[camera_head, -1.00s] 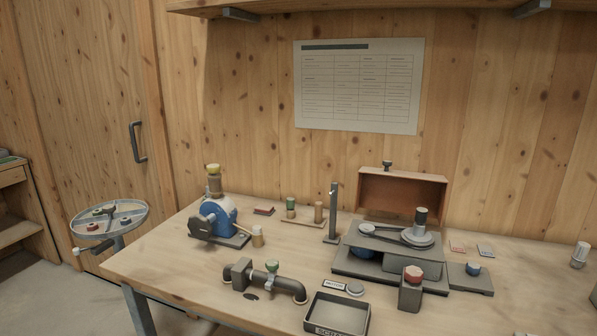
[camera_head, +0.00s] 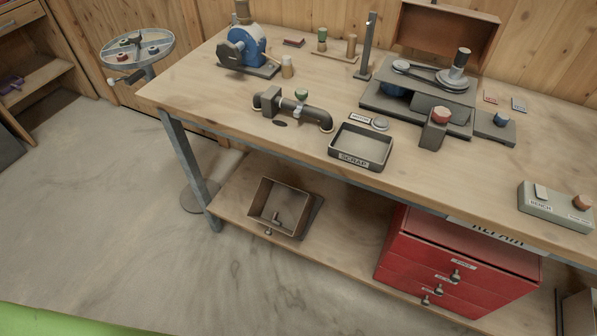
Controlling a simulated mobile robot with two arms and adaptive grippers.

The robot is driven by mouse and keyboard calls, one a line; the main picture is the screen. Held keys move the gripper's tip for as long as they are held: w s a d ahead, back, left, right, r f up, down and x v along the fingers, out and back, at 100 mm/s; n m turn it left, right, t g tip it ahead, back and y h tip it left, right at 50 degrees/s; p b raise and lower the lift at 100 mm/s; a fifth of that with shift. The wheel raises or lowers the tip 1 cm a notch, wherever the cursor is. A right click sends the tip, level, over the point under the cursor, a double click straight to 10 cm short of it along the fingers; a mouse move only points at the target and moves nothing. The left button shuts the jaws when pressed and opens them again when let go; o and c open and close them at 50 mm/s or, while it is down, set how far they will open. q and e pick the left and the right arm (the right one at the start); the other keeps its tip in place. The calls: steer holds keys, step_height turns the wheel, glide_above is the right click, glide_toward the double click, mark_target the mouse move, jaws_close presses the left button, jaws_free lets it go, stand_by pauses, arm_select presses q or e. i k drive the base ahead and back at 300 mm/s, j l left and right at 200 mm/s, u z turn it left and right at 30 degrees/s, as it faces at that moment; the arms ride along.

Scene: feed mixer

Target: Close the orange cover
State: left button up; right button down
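The orange-brown cover (camera_head: 447,35) stands raised, open, at the back of a grey machine (camera_head: 414,95) on the workbench. Neither of my grippers shows in the view.
A red-knobbed block (camera_head: 434,128) stands at the machine's front, with a scrap tray (camera_head: 361,147) to its left. A pipe with a green-knobbed valve (camera_head: 298,104) and a blue machine (camera_head: 246,46) stand further left. A red drawer cabinet (camera_head: 455,262) sits below. The floor at left is clear.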

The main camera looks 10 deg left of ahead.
mark_target(433, 27)
steer(key=i+j, duration=0.4)
steer(key=j, duration=0.15)
steer(key=i+j, duration=0.35)
steer(key=j, duration=0.2)
